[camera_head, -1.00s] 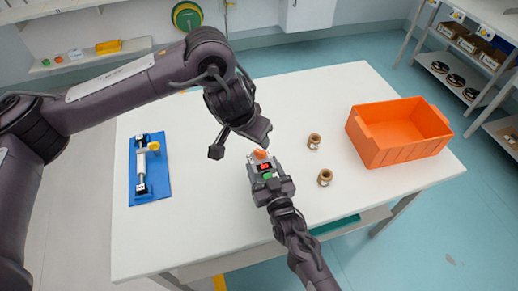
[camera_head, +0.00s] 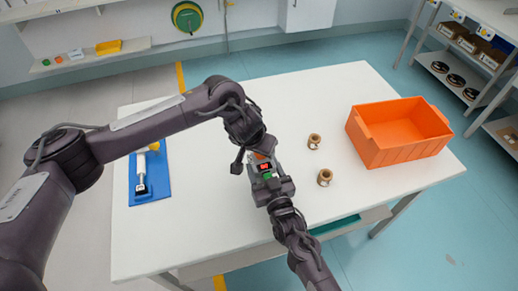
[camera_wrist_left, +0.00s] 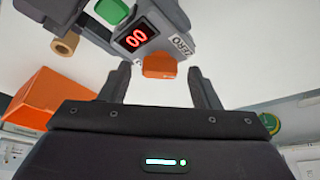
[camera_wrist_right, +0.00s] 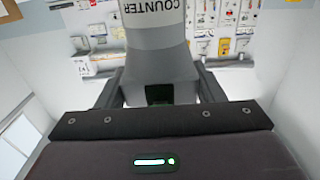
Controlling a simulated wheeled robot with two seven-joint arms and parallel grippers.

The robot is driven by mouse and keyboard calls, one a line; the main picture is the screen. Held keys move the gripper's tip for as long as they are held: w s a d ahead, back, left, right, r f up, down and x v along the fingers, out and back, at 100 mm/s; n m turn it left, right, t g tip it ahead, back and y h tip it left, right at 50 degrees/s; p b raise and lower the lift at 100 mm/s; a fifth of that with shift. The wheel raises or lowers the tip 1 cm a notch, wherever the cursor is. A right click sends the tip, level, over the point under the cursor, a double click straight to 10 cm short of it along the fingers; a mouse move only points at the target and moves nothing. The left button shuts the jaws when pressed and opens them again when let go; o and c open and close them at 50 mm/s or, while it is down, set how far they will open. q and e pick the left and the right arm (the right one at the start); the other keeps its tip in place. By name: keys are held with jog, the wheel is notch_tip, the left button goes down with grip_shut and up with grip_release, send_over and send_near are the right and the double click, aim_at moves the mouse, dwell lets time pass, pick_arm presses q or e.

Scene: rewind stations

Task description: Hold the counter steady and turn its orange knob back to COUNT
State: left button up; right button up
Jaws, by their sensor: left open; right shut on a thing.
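The counter (camera_head: 264,170) stands near the middle of the table, a grey body with a red display and a green button. In the left wrist view the counter (camera_wrist_left: 150,25) shows "00" and a "ZERO" label beside its orange knob (camera_wrist_left: 160,65). My right gripper (camera_head: 276,186) is shut on the counter's grey body, which also shows between its fingers in the right wrist view (camera_wrist_right: 158,65). My left gripper (camera_wrist_left: 161,85) is open, its two fingers on either side of the knob with gaps showing. In the head view my left arm covers most of the knob.
An orange bin (camera_head: 385,148) stands at the right of the table. Two small brass-coloured pieces (camera_head: 314,141) (camera_head: 325,177) lie between it and the counter. A blue board with a fixture (camera_head: 150,190) lies at the left, partly under my left arm. The front left of the table is clear.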

pick_arm(q)
jog(key=shift+w+f, duration=0.1)
jog(key=shift+f, duration=0.1)
jog(key=c, duration=1)
